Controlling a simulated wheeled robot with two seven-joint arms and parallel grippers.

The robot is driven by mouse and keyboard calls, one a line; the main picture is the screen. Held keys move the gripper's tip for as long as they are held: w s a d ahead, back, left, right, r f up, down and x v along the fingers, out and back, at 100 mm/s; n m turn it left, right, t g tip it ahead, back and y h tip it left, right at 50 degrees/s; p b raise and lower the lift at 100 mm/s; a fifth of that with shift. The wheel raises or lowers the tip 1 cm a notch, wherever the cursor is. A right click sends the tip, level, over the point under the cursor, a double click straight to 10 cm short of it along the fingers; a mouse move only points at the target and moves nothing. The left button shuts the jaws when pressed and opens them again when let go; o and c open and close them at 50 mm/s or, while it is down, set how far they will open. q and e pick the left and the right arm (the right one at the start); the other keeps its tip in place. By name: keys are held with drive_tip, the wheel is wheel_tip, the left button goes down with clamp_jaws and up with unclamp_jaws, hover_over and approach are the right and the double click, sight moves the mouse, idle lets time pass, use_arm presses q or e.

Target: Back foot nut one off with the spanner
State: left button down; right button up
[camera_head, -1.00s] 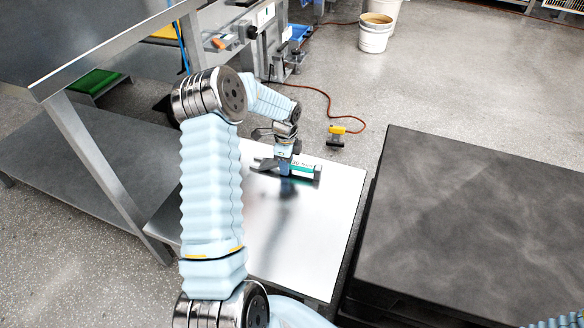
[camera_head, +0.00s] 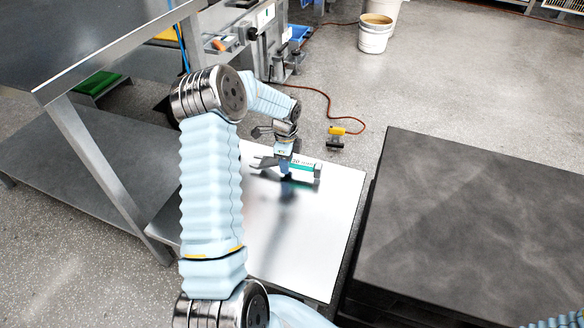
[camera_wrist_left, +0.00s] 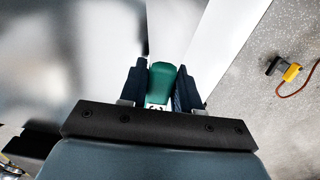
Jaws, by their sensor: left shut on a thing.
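My left gripper (camera_head: 285,163) is above the far part of a pale metal top, with its arm reaching in from the left. In the left wrist view its two dark fingers (camera_wrist_left: 160,88) are shut on a green-ended piece (camera_wrist_left: 161,80), which looks like the spanner's grip. In the head view a grey jaw-like end of the spanner (camera_head: 258,162) shows left of the gripper. A white and teal labelled piece (camera_head: 305,167) is right of it; I cannot tell whether it belongs to the spanner. I cannot make out the foot nut. My right gripper is out of view.
The pale metal top (camera_head: 330,225) is mostly bare. A dark grey slab (camera_head: 480,220) stands to its right across a gap. A steel bench frame (camera_head: 95,160) is at left. A yellow pendant (camera_head: 337,131) with an orange cable and a white bucket (camera_head: 374,35) are on the floor behind.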

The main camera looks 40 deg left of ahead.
use_arm(q)
drive_tip(key=shift+r+p, duration=1.4)
drive_tip(key=shift+r, duration=0.95)
drive_tip(key=c, duration=1.5)
unclamp_jaws()
clamp_jaws()
